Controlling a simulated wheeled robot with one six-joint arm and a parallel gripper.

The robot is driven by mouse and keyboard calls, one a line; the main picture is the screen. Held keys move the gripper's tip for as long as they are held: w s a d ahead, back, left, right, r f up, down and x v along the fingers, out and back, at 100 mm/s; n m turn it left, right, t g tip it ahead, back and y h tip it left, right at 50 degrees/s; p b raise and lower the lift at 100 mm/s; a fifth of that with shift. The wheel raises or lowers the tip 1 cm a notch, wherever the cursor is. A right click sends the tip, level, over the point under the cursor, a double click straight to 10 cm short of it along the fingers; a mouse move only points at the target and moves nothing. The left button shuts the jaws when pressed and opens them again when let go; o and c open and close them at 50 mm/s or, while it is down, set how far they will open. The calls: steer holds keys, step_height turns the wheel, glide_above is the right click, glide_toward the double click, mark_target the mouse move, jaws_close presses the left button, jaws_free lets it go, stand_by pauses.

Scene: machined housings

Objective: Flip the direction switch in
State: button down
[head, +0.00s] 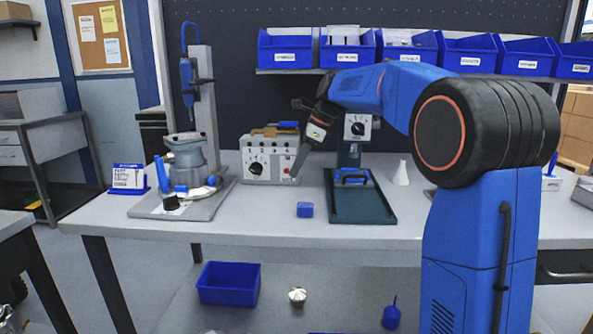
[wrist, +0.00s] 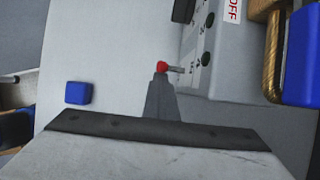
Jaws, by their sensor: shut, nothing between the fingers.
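The direction switch shows in the wrist view as a short metal lever with a red ball tip (wrist: 161,66). It sticks out from the face of the grey control box (wrist: 194,75). In the head view the control box (head: 257,168) stands on the bench, with a black dial and the switch low on its right side. My gripper (head: 295,171) reaches down to that side. Its shut, empty fingers (wrist: 160,82) end right at the red ball in the wrist view; I cannot tell whether they touch it.
A small blue block (head: 305,209) lies on the bench in front of the box. A fixture with a grey housing (head: 187,158) stands to the left. Blue bins (head: 287,49) line the back wall.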

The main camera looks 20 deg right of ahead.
steer(key=shift+r, duration=0.15)
steer(key=shift+w+r, duration=0.1)
steer(key=shift+r, duration=0.7)
steer(key=shift+r, duration=0.15)
steer(key=v, duration=1.6)
steer(key=shift+d+r, duration=0.2)
steer(key=shift+d, duration=0.25)
steer(key=shift+s, duration=0.2)
